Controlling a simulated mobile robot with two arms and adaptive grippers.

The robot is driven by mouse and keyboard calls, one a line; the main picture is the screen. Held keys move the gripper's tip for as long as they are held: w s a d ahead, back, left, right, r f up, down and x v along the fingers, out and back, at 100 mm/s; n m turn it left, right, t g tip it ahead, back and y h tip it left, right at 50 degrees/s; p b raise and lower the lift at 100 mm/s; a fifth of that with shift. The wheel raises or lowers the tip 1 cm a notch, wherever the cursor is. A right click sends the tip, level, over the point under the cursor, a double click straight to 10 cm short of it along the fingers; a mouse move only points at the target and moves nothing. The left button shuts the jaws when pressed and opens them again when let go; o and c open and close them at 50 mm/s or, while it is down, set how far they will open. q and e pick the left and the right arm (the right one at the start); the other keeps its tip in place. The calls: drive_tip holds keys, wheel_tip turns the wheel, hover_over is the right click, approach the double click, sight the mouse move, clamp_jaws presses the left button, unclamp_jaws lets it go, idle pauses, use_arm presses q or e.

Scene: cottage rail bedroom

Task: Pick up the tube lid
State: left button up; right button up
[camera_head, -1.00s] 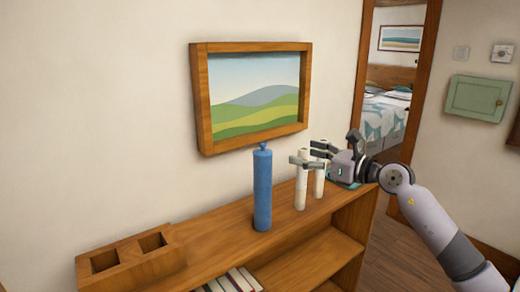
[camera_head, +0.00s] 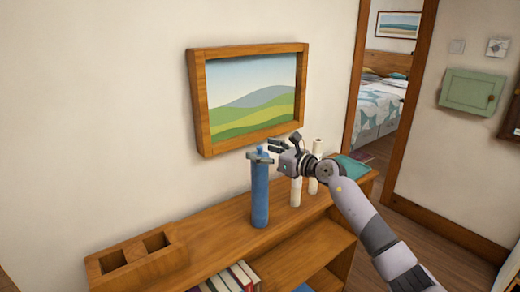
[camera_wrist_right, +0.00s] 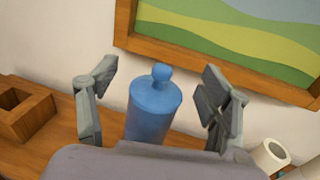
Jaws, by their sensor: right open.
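A tall blue tube (camera_head: 260,196) stands upright on the wooden shelf top. Its blue lid with a round knob (camera_head: 260,151) sits on its upper end; the lid also shows in the right wrist view (camera_wrist_right: 160,82). My right gripper (camera_head: 264,150) is at the height of the lid, with its fingers spread around the knob area. In the right wrist view the two open fingers (camera_wrist_right: 156,90) are on either side of the lid, with gaps to both. My left gripper is not in view.
White rolls (camera_head: 315,170) stand to the right behind my right arm. A wooden block with two square holes (camera_head: 108,264) lies at the left end of the shelf (camera_head: 205,225). A framed picture (camera_head: 196,85) hangs on the wall behind. Books (camera_head: 236,279) stand on the lower shelf.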

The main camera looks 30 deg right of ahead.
drive_tip(key=shift+x, duration=0.9)
drive_tip(key=shift+s+d, duration=0.1)
drive_tip(key=shift+c, duration=0.2)
drive_tip(key=shift+c, duration=0.7)
drive_tip(key=c, duration=1.3)
